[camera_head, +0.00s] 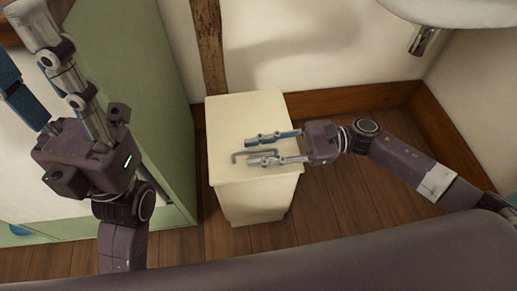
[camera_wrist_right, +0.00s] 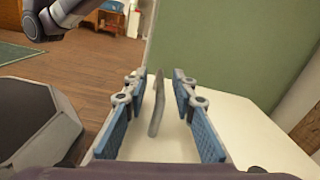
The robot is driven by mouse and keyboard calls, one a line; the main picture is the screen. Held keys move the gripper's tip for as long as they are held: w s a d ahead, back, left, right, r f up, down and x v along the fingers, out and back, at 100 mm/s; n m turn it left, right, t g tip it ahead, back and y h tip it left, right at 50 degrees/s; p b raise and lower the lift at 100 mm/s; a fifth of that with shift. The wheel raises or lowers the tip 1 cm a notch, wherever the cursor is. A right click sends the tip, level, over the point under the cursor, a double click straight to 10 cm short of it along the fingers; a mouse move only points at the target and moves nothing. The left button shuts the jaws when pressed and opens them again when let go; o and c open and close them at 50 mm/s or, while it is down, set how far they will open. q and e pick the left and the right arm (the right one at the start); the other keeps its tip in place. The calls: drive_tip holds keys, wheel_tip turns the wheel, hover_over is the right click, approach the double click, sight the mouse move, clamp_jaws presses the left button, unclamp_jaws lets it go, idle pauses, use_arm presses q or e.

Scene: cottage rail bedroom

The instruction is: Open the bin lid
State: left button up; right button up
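The cream bin (camera_head: 250,200) stands on the floor, its flat lid (camera_head: 235,115) shut. A thin grey bent handle (camera_head: 237,158) stands on the lid. My right gripper (camera_head: 258,151) reaches over the lid from the right, open, with a finger on either side of the handle. In the right wrist view, the handle (camera_wrist_right: 157,105) stands between the blue finger pads, with gaps on both sides, above the pale lid (camera_wrist_right: 240,120). My left gripper (camera_head: 28,55) is at the upper left, its fingers apart and empty, away from the bin.
A green cabinet (camera_head: 140,65) stands left of the bin. A wall with a wooden post (camera_head: 209,45) and skirting is behind it. A white basin (camera_head: 455,10) with a grey pipe hangs at the upper right. Wooden floor (camera_head: 345,205) is free to the right, under my arm.

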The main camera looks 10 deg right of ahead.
clamp_jaws()
idle(0.4)
